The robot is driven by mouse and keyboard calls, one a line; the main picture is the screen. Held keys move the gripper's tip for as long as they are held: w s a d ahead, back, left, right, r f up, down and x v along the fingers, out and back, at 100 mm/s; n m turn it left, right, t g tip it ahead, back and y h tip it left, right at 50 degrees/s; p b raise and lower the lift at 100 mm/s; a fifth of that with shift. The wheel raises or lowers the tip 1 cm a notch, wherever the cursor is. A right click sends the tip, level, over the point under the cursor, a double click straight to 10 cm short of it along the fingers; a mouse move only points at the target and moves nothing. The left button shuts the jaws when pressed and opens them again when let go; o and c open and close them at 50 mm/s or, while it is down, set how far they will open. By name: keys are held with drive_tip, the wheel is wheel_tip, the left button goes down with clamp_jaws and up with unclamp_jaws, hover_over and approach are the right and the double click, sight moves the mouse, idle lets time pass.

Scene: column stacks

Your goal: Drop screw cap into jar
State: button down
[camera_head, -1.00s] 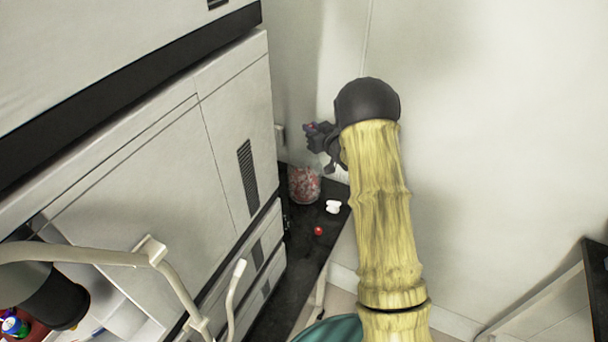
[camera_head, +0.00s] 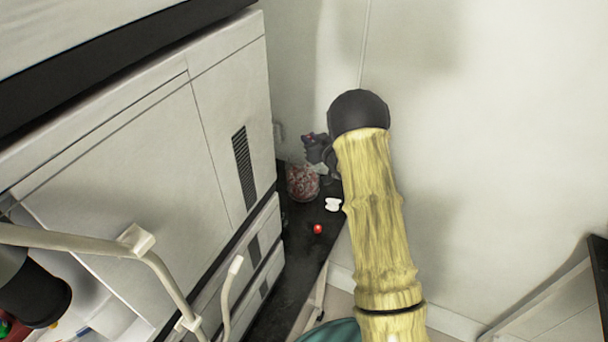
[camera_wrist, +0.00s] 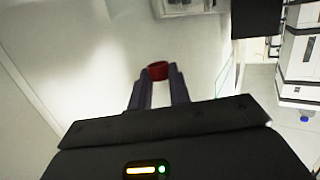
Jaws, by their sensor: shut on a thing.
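My gripper (camera_wrist: 158,84) is shut on a small red screw cap (camera_wrist: 157,70), which sits between the fingertips in the wrist view. In the head view my gripper (camera_head: 318,148) is small and partly hidden by my arm, close to the jar and just above or behind it. The jar (camera_head: 303,182) is clear, full of reddish and pale pieces, and stands upright on the dark bench beside the white cabinet. The held cap cannot be made out clearly in the head view.
A red ball-like object (camera_head: 318,229) and a white two-lobed object (camera_head: 332,204) lie on the dark bench top (camera_head: 301,246) in front of the jar. A large white cabinet (camera_head: 165,165) borders the bench on the left. A bare wall (camera_head: 490,130) stands behind.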

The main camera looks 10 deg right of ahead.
drive_tip(key=c, duration=1.7)
unclamp_jaws()
drive_tip(key=o, duration=0.5)
drive_tip(key=shift+a, duration=0.1)
drive_tip(key=shift+c, duration=0.2)
drive_tip(key=shift+s, duration=0.1)
drive_tip(key=shift+s+d, duration=0.1)
drive_tip(key=shift+d, duration=0.1)
drive_tip(key=b+v, duration=0.3)
drive_tip(key=v, duration=1.4)
drive_tip(key=shift+s+b, duration=0.15)
drive_tip(key=shift+b, duration=0.25)
